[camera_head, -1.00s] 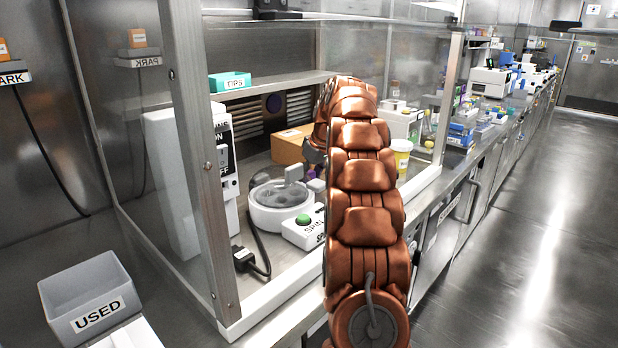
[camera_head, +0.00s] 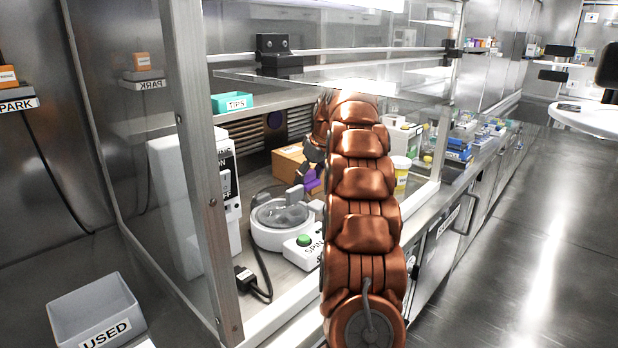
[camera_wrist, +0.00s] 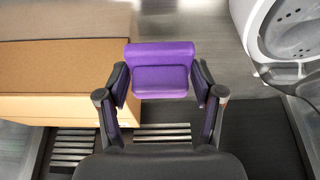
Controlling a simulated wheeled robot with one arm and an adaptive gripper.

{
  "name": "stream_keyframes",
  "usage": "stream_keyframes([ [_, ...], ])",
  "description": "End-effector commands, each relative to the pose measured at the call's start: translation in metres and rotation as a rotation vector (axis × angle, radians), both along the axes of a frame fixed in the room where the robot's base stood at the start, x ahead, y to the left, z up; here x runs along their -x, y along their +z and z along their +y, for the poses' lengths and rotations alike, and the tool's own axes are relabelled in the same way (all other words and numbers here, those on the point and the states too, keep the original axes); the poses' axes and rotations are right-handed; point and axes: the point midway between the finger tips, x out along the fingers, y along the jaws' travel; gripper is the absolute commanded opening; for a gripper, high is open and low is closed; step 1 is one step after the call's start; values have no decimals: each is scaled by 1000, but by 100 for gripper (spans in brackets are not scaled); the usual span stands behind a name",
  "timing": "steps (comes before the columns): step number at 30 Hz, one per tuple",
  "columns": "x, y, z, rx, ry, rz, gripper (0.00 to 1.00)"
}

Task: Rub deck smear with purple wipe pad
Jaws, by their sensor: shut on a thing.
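The purple wipe pad (camera_wrist: 161,74) sits between the two dark fingers of my gripper (camera_wrist: 160,90) in the wrist view, held level across the fingertips. My gripper is shut on it. In the head view the pad (camera_head: 313,182) shows as a small purple patch left of my copper arm, inside the glass-walled cabinet, above and behind the round white spinner (camera_head: 281,232). Bare grey deck (camera_wrist: 188,22) shows beyond the pad in the wrist view. I cannot make out the smear in either view, nor whether the pad touches the deck.
A cardboard box (camera_wrist: 60,68) is close left of the pad, and the spinner (camera_wrist: 250,30) is to its right. Slotted vents line the cabinet's back wall. A teal TIPS box (camera_head: 232,103) sits on the shelf. The USED bin (camera_head: 95,310) stands outside, front left.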

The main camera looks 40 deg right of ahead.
Motion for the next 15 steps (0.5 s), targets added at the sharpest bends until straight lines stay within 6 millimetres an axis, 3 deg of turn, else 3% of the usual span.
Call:
stream_keyframes([
  [15, -1, 31, -1, 2, 0, -3, 39],
])
